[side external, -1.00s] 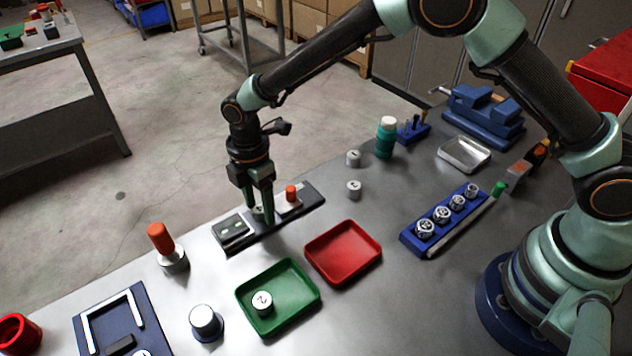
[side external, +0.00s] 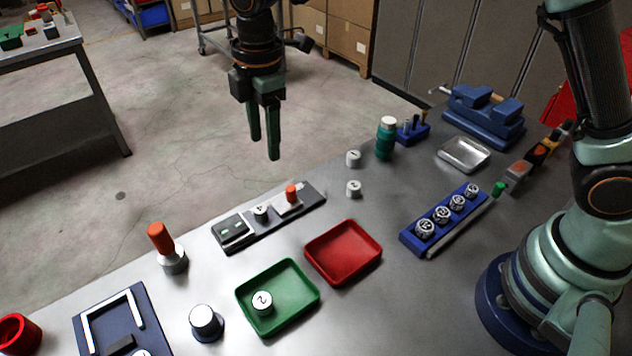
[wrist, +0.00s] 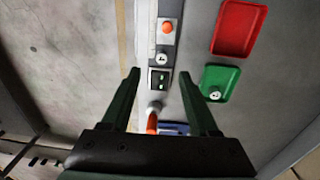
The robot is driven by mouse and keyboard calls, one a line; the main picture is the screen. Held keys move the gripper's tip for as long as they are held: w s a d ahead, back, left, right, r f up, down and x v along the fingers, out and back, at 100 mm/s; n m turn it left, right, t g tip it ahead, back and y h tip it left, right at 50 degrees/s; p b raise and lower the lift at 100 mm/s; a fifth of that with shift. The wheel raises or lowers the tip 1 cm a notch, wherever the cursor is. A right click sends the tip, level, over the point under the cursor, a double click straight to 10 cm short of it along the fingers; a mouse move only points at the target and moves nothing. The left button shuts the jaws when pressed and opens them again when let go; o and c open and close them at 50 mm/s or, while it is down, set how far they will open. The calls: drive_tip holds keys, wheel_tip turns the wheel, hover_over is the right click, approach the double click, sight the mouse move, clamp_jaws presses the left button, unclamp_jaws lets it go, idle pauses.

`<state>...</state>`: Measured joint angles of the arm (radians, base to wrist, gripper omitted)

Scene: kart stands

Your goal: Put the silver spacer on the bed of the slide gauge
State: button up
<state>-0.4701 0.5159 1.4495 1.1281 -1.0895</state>
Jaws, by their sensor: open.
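The slide gauge (side external: 270,229) is a dark bar with a display block (side external: 232,230) at its left end and an orange-knobbed slider (side external: 290,197) toward its right. A short silver spacer (side external: 260,211) with a dark mark on top stands upright on the gauge's bed, between the block and the slider. It also shows in the wrist view (wrist: 164,58). I cannot tell whether it touches either side. My gripper (side external: 264,148) is open and empty, well above the gauge, apart from the spacer. In the wrist view its fingers (wrist: 160,75) stand wide apart.
A green tray (side external: 300,318) holds another marked spacer (side external: 262,302); the red tray (side external: 325,275) beside it is empty. Two more small cylinders (side external: 353,158) stand behind. A blue rack (side external: 410,240) holds several silver pieces. An orange-handled tool (side external: 168,250) stands left of the gauge.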

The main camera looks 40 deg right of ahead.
drive_tip(key=s+d+r+m+t, duration=0.2)
drive_tip(key=s+d+r+m, duration=0.35)
drive_tip(key=d, duration=0.35)
drive_tip(key=s+d+r+m+t, duration=0.1)
drive_tip(key=s+d+r+m, duration=0.3)
drive_tip(key=d+m, duration=0.35)
drive_tip(key=s+d+f+m+t, duration=0.1)
drive_tip(key=s+d+m+t, duration=0.1)
drive_tip(key=s+d+m, duration=0.2)
drive_tip(key=shift+s+d+f+m, duration=0.2)
drive_tip(key=shift+s+d+m, duration=0.2)
drive_tip(key=shift+s+d, duration=0.35)
